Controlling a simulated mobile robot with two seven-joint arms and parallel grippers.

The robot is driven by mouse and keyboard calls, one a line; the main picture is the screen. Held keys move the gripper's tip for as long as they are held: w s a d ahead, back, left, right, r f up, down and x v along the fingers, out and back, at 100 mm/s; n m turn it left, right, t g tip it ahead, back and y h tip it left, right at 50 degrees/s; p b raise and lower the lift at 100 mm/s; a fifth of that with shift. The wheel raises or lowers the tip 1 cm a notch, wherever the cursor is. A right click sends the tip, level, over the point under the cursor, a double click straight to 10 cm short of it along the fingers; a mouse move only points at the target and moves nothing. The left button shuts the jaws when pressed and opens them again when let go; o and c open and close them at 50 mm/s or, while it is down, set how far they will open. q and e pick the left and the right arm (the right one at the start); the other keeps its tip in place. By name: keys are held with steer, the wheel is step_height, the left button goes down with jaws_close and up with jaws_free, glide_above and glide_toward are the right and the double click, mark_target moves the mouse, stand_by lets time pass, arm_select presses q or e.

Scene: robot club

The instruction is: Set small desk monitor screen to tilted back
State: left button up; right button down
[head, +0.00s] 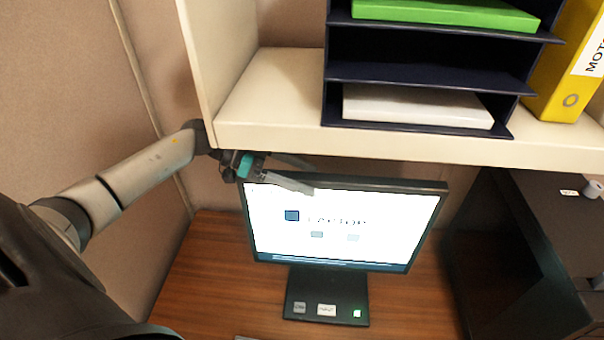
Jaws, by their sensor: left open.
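The small desk monitor (400,226) stands on its black base (345,292) on the wooden desk, with its lit white screen facing me. My left gripper (308,176) is at the monitor's upper left, just below the shelf. Its jaws are open, with one finger in front of the top edge of the screen and the other showing behind or above it. I cannot tell whether a finger touches the monitor. The back of the monitor is hidden. My right gripper is not in view.
A cream shelf (270,138) hangs close above the gripper and monitor. It carries a dark paper tray (430,75) and a yellow binder (562,75). A black box-like unit (510,250) stands to the right. The desk (205,270) is clear left of the monitor.

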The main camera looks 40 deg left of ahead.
arm_select(q)
jaws_close()
stand_by(0.5)
stand_by(0.9)
